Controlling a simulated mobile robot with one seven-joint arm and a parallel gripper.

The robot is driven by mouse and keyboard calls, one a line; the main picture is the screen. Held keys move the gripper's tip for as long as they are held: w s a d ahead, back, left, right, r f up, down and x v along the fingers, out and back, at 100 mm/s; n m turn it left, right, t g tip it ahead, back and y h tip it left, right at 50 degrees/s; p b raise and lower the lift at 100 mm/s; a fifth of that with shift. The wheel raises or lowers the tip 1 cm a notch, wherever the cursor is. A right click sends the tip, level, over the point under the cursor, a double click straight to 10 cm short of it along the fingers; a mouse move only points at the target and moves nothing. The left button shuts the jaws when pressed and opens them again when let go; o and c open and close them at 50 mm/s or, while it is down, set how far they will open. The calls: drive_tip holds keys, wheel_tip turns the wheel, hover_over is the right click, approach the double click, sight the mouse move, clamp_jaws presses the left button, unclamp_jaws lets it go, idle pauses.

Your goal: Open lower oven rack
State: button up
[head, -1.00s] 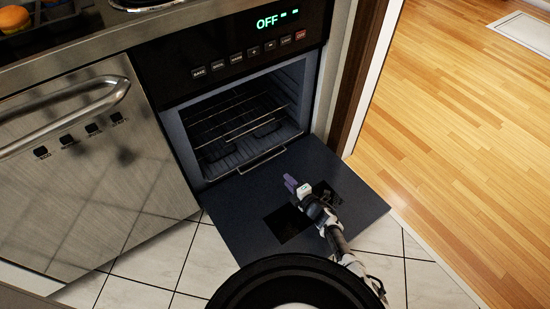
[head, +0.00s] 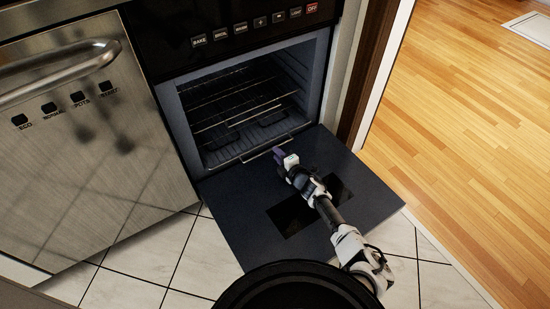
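The oven (head: 184,130) stands with its dark door (head: 232,208) folded down flat in front. The lower rack (head: 225,154) lies low inside the oven, its front wire loop at the opening. The gripper hides a little of the rack's front right corner.
An upper rack (head: 235,113) sits above the lower one in the oven. A steel dishwasher front (head: 95,160) with a bar handle is to the left. A dark wooden door frame (head: 372,70) stands close on the right. White floor tiles and an open wooden floor (head: 465,130) are clear.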

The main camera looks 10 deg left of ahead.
drive_tip(key=shift+b+x, duration=0.6)
drive_tip(key=shift+x, duration=0.3)
drive_tip(key=shift+w+a, duration=0.25)
drive_tip(key=shift+w, duration=0.05)
drive_tip(key=shift+c, duration=0.2)
drive_tip(key=shift+f, duration=0.1)
clamp_jaws()
